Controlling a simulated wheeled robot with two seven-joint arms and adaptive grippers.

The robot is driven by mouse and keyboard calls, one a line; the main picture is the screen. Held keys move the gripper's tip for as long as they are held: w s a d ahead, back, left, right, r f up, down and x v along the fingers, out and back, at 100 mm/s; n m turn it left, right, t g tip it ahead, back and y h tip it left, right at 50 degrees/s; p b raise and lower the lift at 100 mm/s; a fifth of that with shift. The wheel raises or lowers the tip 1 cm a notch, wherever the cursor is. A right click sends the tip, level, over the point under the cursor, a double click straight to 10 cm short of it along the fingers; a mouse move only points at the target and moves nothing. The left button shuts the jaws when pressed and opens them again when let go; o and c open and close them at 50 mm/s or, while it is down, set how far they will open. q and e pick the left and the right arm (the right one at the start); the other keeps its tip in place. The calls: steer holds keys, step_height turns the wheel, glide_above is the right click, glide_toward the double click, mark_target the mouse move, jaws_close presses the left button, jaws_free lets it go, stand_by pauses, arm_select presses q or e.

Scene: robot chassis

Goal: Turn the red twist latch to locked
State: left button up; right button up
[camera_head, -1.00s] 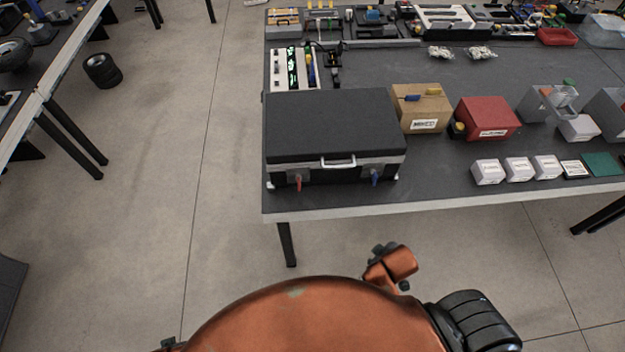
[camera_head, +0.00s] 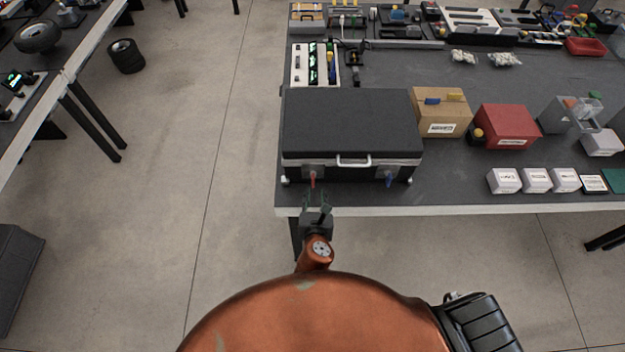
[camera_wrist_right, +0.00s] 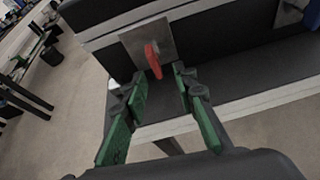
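The red twist latch (camera_head: 313,179) is on the left of the front face of a black case (camera_head: 352,122), which stands near the table's front edge. In the right wrist view the red latch (camera_wrist_right: 153,60) hangs from a grey metal plate, its handle pointing down and slightly tilted. My right gripper (camera_head: 316,200) is just in front of and below the latch. In the right wrist view its green fingers (camera_wrist_right: 160,85) are apart, with the latch just beyond the tips, roughly between them; no contact shows. My left gripper is not in view.
A blue latch (camera_head: 389,180) sits on the right of the case front, with a silver handle (camera_head: 354,161) between. A cardboard box (camera_head: 441,112), a red box (camera_head: 506,126) and several white boxes (camera_head: 504,181) stand to the right.

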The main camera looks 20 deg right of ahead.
mark_target(313, 182)
steer(key=shift+w+a+r+n, duration=0.1)
steer(key=shift+w+a+n, duration=0.15)
steer(key=shift+w+n, duration=0.2)
steer(key=b+x, duration=0.1)
steer(key=x, duration=0.6)
steer(key=shift+w+r+b, duration=0.1)
steer(key=shift+w+b, duration=0.05)
steer(key=shift+b, duration=0.2)
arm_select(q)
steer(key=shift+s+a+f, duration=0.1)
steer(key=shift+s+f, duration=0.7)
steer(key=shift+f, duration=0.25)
arm_select(e)
steer(key=shift+c, duration=0.7)
jaws_close()
